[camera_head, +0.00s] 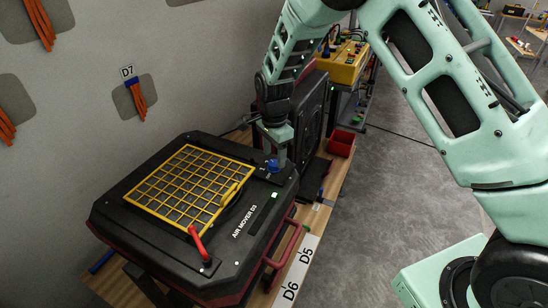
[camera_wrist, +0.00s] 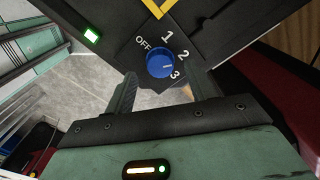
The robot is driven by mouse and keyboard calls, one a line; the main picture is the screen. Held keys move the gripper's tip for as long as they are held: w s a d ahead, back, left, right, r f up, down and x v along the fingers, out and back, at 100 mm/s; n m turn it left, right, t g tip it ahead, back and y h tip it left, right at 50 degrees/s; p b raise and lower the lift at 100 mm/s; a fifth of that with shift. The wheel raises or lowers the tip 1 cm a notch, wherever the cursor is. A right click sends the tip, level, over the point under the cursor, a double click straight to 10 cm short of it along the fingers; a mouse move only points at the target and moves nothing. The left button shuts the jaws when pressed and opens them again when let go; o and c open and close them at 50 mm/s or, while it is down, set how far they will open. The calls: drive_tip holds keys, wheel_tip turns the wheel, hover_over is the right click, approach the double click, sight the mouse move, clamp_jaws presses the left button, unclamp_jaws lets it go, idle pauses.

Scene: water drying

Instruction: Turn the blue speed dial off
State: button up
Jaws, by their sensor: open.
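The blue speed dial (camera_head: 272,166) sits at the back right corner of the black air mover D3 (camera_head: 238,235). In the wrist view the dial (camera_wrist: 159,63) is ringed by the labels OFF, 1, 2 and 3. Its pale mark lies on the right side, toward the 2 and 3 labels; the exact setting is hard to tell. My gripper (camera_wrist: 163,82) is open, with its fingers on either side below the dial and nothing between them. In the head view my gripper (camera_head: 281,155) is just beside the dial; contact cannot be told.
A yellow grille (camera_head: 187,184) and a red lever (camera_head: 197,242) are on the air mover's top. A green light (camera_wrist: 92,35) glows near the dial. A black unit (camera_head: 312,105) stands close behind my gripper, with a red bin (camera_head: 341,143) beyond.

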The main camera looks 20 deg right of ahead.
sight(274, 165)
drive_tip(key=shift+f, duration=1.3)
drive_tip(key=c, duration=1)
drive_tip(key=shift+o, duration=0.2)
